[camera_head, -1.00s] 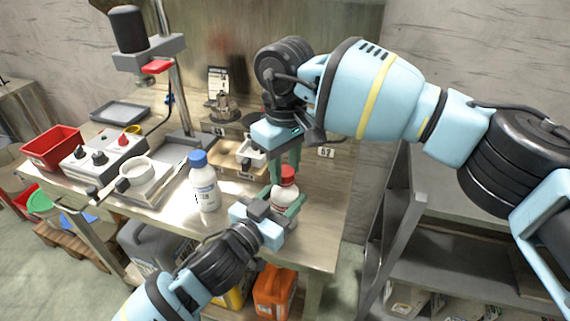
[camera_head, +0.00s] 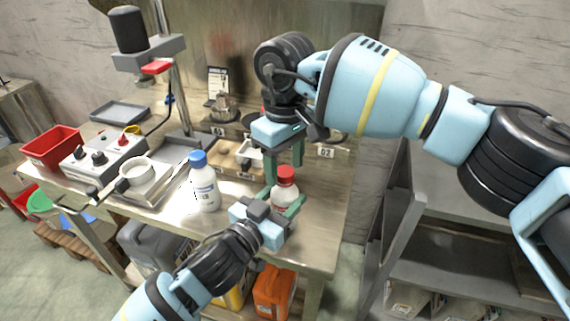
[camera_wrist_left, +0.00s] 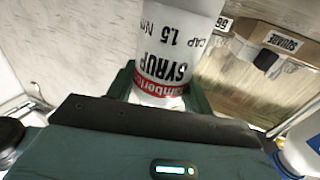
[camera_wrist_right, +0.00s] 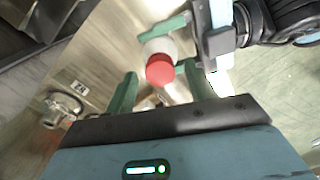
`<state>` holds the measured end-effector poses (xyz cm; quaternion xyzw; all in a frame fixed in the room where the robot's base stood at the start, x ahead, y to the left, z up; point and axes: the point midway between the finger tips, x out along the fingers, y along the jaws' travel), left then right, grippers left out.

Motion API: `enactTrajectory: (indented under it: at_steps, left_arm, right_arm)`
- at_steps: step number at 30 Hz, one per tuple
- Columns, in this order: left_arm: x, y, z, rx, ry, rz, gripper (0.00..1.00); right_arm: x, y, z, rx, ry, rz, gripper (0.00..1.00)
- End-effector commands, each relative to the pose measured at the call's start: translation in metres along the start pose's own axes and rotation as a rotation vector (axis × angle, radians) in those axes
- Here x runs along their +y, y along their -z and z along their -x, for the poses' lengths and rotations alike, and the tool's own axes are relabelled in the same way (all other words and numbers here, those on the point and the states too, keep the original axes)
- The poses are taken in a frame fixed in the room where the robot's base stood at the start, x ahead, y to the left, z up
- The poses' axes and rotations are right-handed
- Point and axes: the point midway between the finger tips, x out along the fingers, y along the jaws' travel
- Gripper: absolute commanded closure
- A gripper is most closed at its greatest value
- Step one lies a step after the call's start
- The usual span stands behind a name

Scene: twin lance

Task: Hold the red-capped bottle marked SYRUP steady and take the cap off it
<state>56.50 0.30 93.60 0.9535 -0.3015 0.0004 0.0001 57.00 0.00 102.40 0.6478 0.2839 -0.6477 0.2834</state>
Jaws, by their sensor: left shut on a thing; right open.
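The white SYRUP bottle (camera_head: 284,197) stands upright at the front right of the bench with its red cap (camera_head: 286,173) on. Its SYRUP label (camera_wrist_left: 165,68) shows upside down in the left wrist view. My left gripper (camera_head: 283,203) is shut around the bottle's body, below the cap. My right gripper (camera_head: 284,163) is open and points down at the cap from above. In the right wrist view the red cap (camera_wrist_right: 160,70) appears between the two open fingers. I cannot tell whether a finger touches it.
A white bottle with a blue cap (camera_head: 204,183) stands left of my left gripper. A grey shelf (camera_head: 430,220) is at the right.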

Motion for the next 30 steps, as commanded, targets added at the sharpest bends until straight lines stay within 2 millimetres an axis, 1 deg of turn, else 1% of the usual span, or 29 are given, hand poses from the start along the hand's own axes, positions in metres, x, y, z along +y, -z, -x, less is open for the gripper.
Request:
enactTrajectory:
  at_steps: [6, 9, 13, 14, 15, 19, 23, 30]
  left_arm:
    - [0.000, 0.000, 0.000, -0.001, 0.000, 0.000, 1.00]
    - [0.000, 0.000, 0.000, -0.001, 0.000, 0.000, 1.00]
    - [0.000, 0.000, 0.000, -0.001, 0.000, 0.000, 1.00]
    - [0.000, 0.000, 0.000, -0.001, 0.000, 0.000, 1.00]
    - [0.000, 0.000, 0.000, -0.001, 0.000, 0.000, 1.00]
    - [0.000, 0.000, 0.000, -0.001, 0.000, 0.000, 1.00]
    - [0.000, 0.000, 0.000, -0.001, 0.000, 0.000, 1.00]
    - [0.000, 0.000, 0.000, -0.001, 0.000, 0.000, 1.00]
  right_arm:
    - [0.000, 0.001, 0.027, 0.002, -0.002, 0.000, 0.46]
    - [0.000, 0.000, 0.037, 0.001, -0.001, 0.000, 0.46]
    - [0.000, 0.000, 0.039, 0.000, 0.000, 0.001, 0.46]
    - [0.000, 0.000, 0.039, 0.000, 0.000, 0.000, 0.48]
    - [0.000, 0.000, 0.039, 0.000, 0.000, -0.002, 0.48]
    - [0.000, 0.000, 0.040, 0.000, 0.000, -0.050, 0.48]
    - [0.000, 0.000, 0.041, 0.001, 0.000, -0.187, 0.48]
    - [0.000, 0.000, 0.045, 0.001, -0.001, -0.578, 0.48]
